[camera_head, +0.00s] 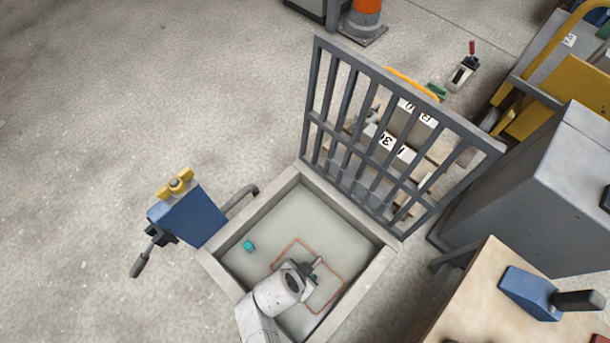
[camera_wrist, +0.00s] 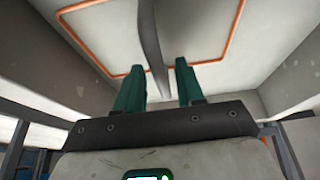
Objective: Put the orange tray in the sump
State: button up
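The orange tray shows in the head view as a thin orange rim (camera_head: 337,291) with a pale inside, within the outline of the square concrete sump (camera_head: 222,277). I cannot tell whether it touches the floor. In the wrist view the orange rim (camera_wrist: 110,76) surrounds a pale panel, crossed by a grey strip (camera_wrist: 150,40). My gripper (camera_head: 313,268) is over the tray, inside the sump opening. In the wrist view its two green fingers (camera_wrist: 160,68) are apart, with the strip between them and gaps showing on both sides. My arm hides part of the tray.
A grey barred grate (camera_head: 385,130) stands raised at the sump's far edge. A small teal block (camera_head: 249,246) lies in the sump at left. A blue block with a yellow clamp (camera_head: 175,185) stands left of it. A grey cabinet (camera_head: 540,195) and wooden bench (camera_head: 480,300) are right.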

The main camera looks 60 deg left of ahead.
jog(key=p+v, duration=0.6)
jog(key=v, duration=0.6)
jog(key=shift+p, duration=0.3)
jog(key=shift+s+r, duration=0.1)
